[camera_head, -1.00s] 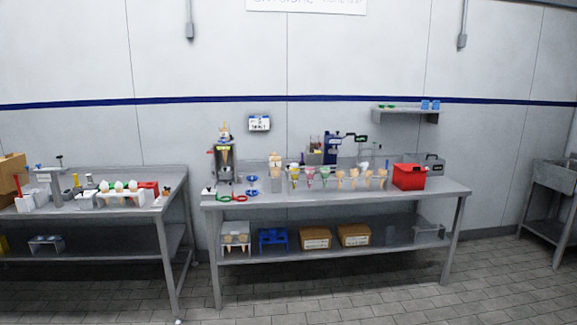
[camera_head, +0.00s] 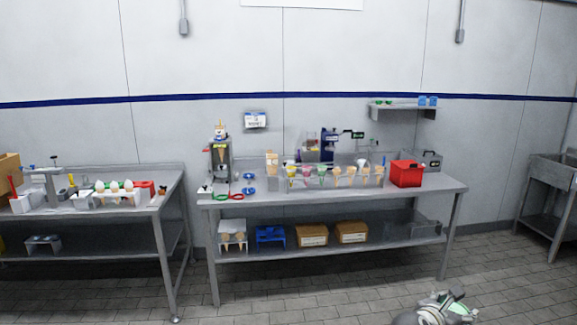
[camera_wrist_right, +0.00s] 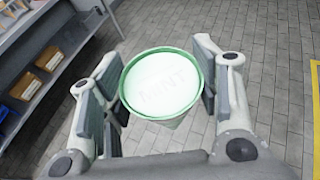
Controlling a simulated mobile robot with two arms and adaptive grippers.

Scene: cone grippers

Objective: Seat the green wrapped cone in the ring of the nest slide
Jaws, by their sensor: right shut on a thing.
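My right gripper (camera_wrist_right: 160,92) is shut on the green wrapped cone (camera_wrist_right: 162,85), its fingers on either side. In the right wrist view I look down on its round pale top with a green rim and faint lettering; most of its body is hidden below. In the head view the right gripper (camera_head: 436,310) shows at the bottom right edge, over the floor in front of the middle table, with a bit of green beside it. I cannot make out for certain which fixture is the nest slide or its ring. My left gripper is not in view.
The middle steel table (camera_head: 420,190) holds a rack of several cones (camera_head: 338,178), a red box (camera_head: 406,173), a blue machine (camera_head: 328,146) and a dispenser (camera_head: 220,160). A second table (camera_head: 150,208) stands left, with another cone rack. Open tiled floor lies in front.

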